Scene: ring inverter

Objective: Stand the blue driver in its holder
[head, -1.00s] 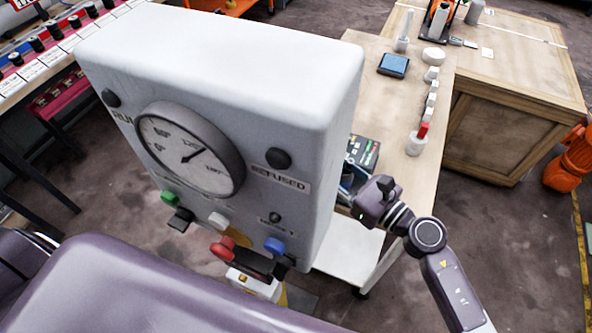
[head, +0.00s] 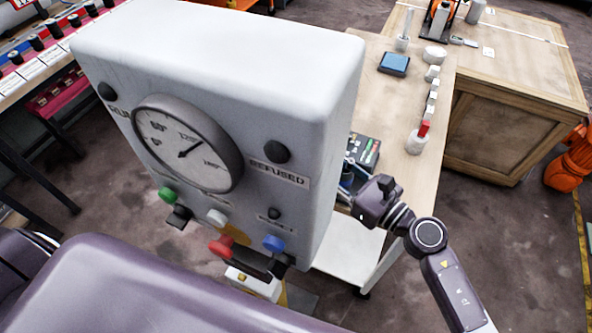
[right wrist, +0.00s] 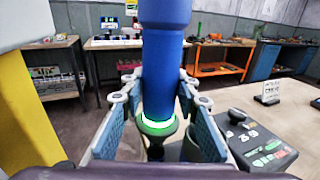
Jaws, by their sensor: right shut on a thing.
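The blue driver (right wrist: 163,60) stands upright in the right wrist view, its top running out of the picture. My right gripper (right wrist: 155,105) is shut on it, with a finger on each side. Just below the driver's lower end is a glowing green ring (right wrist: 157,126) on a dark green, funnel-like piece; I cannot tell whether this is the holder or part of the driver. In the head view my right gripper (head: 349,184) is partly hidden behind the white machine's edge, and the driver is not clearly visible there. My left gripper is not in view.
A big white machine (head: 220,50) with a gauge and coloured knobs fills the head view's left half. A dark box with coloured marks (right wrist: 262,145) sits beside the gripper. A wooden table (head: 400,105) holds a blue pad (head: 394,64) and several white pieces along its right edge.

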